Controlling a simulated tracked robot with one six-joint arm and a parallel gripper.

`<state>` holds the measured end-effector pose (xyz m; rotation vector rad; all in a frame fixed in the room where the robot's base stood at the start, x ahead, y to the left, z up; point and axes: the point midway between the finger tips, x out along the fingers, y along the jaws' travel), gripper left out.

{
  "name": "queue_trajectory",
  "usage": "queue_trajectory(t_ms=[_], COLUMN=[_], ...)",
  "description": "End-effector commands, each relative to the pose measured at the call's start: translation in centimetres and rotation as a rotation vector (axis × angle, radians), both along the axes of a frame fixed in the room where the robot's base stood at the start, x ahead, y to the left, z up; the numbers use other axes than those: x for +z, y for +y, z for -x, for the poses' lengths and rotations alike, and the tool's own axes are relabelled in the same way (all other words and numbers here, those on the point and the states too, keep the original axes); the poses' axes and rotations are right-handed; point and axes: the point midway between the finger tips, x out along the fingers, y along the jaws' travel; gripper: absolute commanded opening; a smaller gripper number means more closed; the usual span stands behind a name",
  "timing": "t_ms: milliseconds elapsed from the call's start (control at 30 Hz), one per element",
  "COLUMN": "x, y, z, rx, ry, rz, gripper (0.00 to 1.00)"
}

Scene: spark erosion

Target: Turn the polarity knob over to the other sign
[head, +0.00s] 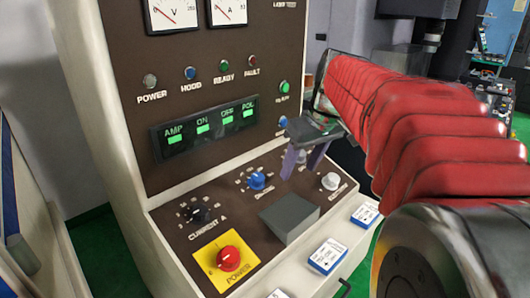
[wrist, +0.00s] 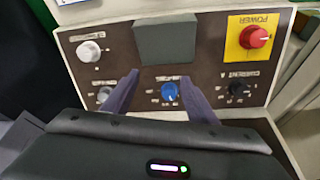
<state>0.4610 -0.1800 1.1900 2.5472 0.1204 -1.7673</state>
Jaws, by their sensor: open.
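A white knob (head: 331,181) sits at the right of the sloping control panel; it also shows at upper left in the wrist view (wrist: 90,52). By its place it seems to be the polarity knob, but its label is too small to read and its setting is unclear. My gripper (head: 301,170) is open and empty above the panel, left of the white knob in the head view. In the wrist view its two fingers (wrist: 159,75) stand apart, with a blue knob (wrist: 169,90) showing between them and the white knob outside them.
A grey knob (wrist: 105,95) is beside the left finger in the wrist view. A black current knob (head: 198,215), a red power knob (head: 228,258) and a raised grey block (head: 290,218) share the panel. The lit display (head: 205,128) rises behind. White cards (head: 328,256) lie along the front ledge.

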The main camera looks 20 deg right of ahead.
Motion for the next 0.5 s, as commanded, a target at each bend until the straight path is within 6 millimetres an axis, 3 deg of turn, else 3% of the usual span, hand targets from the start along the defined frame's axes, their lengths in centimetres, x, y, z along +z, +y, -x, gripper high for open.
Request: queue_trajectory(t_ms=[33,200,500], x=[0.0,0.3,-0.4], y=[-1.8,-7.4,-17.4], z=[-0.7,-2.3,-3.2], rx=[-0.001,0.028,0.083], ry=[0.004,0.003,-0.015], rz=[-0.005,-0.020,-0.042], gripper=[0.53,0.53,0.53])
